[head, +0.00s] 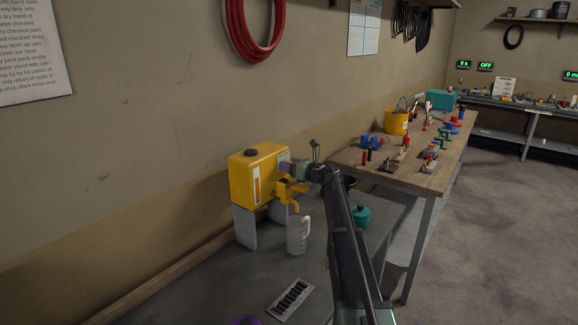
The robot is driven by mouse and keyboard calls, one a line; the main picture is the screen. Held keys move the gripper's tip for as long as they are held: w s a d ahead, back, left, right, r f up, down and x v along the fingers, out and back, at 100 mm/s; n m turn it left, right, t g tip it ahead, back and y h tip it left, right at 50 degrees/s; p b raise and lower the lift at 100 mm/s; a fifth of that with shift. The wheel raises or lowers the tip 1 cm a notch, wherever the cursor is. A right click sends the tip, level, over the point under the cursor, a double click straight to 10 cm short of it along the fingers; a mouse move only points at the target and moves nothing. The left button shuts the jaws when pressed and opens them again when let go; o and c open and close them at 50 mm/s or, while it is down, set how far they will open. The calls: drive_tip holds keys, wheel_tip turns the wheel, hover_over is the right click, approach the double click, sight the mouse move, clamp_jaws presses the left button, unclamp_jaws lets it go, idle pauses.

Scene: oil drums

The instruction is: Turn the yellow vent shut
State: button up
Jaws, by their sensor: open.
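A yellow drum (257,176) with a black cap (251,153) on top and a pale vertical strip on its front stands on a grey stand (245,228). A yellow tap (292,192) sticks out from its right side. I cannot clearly make out which part is the vent. My gripper (287,166) is at the upper right side of the drum, just above the tap. It is open, but its fingertips are small and unclear. Whether it touches the drum I cannot tell. My arm hides part of the area to the right.
A clear white jug (298,236) stands below the tap. A teal lidded pot (360,216) is right of my arm. A grey slotted tray (291,299) and a purple object (246,320) lie nearer. A wooden bench (440,175) with many parts stands behind right.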

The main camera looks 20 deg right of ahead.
drive_tip(key=shift+w+a, duration=0.1)
drive_tip(key=shift+w, duration=0.1)
drive_tip(key=c, duration=0.9)
